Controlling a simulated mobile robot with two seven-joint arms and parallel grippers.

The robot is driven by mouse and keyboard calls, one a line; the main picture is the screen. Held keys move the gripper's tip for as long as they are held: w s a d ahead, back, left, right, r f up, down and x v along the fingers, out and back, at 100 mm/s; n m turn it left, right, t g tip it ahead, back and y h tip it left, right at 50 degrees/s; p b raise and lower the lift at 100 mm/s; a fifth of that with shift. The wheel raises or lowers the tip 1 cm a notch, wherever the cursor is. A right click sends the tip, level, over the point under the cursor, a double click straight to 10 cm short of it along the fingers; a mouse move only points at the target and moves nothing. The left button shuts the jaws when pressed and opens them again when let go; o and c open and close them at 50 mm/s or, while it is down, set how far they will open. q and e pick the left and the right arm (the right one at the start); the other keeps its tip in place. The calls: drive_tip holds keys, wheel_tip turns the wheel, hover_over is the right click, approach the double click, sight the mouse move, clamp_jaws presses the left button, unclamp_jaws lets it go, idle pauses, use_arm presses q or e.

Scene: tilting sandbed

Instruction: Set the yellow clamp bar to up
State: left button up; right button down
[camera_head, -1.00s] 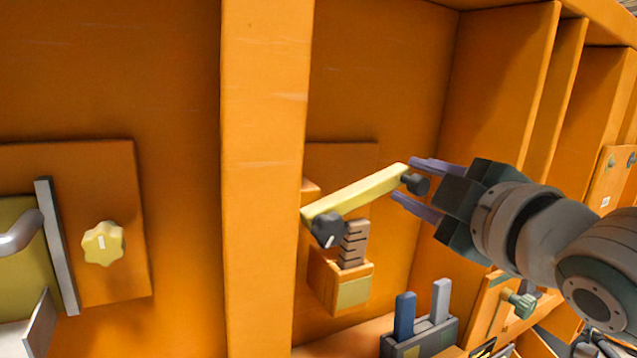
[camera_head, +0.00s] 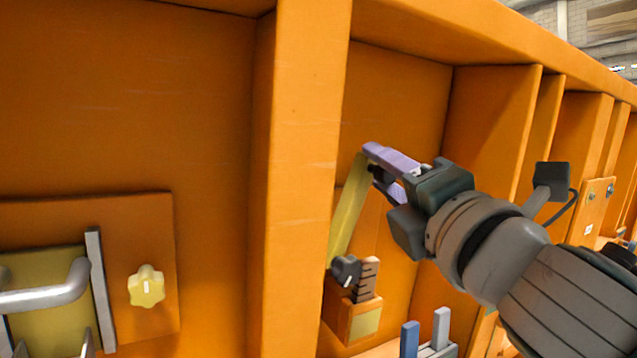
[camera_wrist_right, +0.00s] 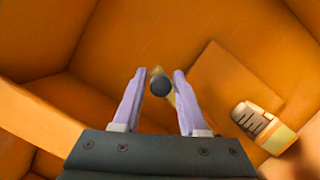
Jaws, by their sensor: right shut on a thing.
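The yellow clamp bar (camera_head: 347,212) stands steeply in the head view, leaning a little to the right at its top. Its lower end sits at a dark pivot knob (camera_head: 346,269) beside a notched brown block. My right gripper (camera_head: 378,168) is at the bar's top end, its purple fingers around the dark end knob. In the right wrist view the round dark knob (camera_wrist_right: 160,85) lies between the two fingertips (camera_wrist_right: 159,80), with a sliver of yellow bar behind it. My left gripper is not in view.
An orange upright post (camera_head: 308,180) stands just left of the bar. Further left are a yellow star knob (camera_head: 146,286) and a grey handle (camera_head: 45,292). Below right are blue and grey pegs (camera_head: 410,338). Orange ribs stand to the right.

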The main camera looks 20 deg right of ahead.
drive_tip(key=a+n, duration=0.1)
drive_tip(key=a+n+y, duration=0.1)
drive_tip(key=shift+s+a+r+n, duration=0.15)
drive_tip(key=shift+s+a+n, duration=0.1)
drive_tip(key=shift+s+n, duration=0.1)
drive_tip(key=shift+s+a+n+t+y+b, duration=0.2)
drive_tip(key=shift+a+n+t+y+b, duration=0.15)
drive_tip(key=shift+a+n, duration=0.65)
drive_tip(key=shift+d, duration=0.1)
drive_tip(key=c, duration=0.7)
unclamp_jaws()
drive_tip(key=shift+c, duration=0.2)
drive_tip(key=shift+o, duration=0.4)
drive_tip(key=shift+d, duration=0.1)
